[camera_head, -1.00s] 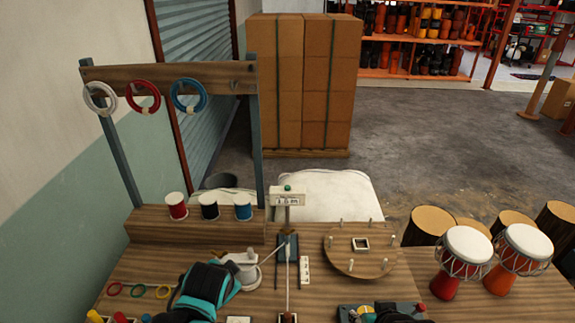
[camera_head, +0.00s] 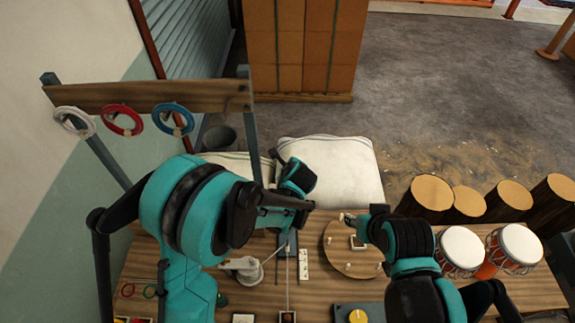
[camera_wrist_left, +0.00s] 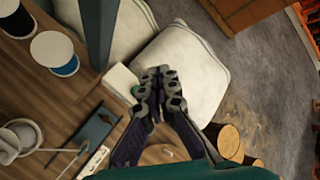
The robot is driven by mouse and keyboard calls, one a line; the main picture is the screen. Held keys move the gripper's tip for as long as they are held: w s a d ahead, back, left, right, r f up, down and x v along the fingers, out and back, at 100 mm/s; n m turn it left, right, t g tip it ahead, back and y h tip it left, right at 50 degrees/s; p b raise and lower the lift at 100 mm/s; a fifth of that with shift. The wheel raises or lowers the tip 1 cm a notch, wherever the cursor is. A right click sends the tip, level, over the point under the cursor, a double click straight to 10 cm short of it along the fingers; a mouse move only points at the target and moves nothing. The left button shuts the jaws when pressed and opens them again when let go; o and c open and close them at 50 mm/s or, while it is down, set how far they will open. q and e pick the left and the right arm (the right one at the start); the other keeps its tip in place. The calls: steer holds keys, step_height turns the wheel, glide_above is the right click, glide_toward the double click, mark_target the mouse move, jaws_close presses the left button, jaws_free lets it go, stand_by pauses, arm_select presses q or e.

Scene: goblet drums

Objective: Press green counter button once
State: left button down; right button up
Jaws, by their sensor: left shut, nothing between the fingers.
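The green button (camera_wrist_left: 135,90) shows at the end of the pale counter box (camera_wrist_left: 119,79) in the left wrist view, partly covered by my left fingers. My left gripper (camera_wrist_left: 159,74) is shut and empty, its fingertips close beside the button in that view. I cannot tell whether they touch it. In the head view my left arm and hand (camera_head: 296,178) hide the counter and its button. My right gripper (camera_head: 352,218) is over the round wooden disc, and its finger opening is too small to tell.
The round pegged disc (camera_head: 340,262) stands right of the counter post. Goblet drums (camera_head: 518,245) stand at the right. A wooden rack (camera_head: 205,93) with white, red and blue rings is at the left. White sacks (camera_head: 335,170) lie behind the table.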

arm_select(q)
steer(key=shift+w+d+m, duration=0.25)
steer(key=shift+d+m, duration=0.05)
arm_select(e)
steer(key=shift+w+r, duration=0.1)
steer(key=shift+r, duration=0.25)
arm_select(q)
steer(key=shift+s+r, duration=0.1)
step_height(320, 180, down, 8)
steer(key=b, duration=0.5)
steer(key=shift+f+b, duration=0.45)
arm_select(e)
step_height(320, 180, down, 6)
steer(key=shift+r, duration=0.1)
stand_by(0.4)
arm_select(q)
steer(key=shift+f+b, duration=0.35)
steer(key=shift+b, duration=0.2)
arm_select(e)
steer(key=shift+f, duration=0.65)
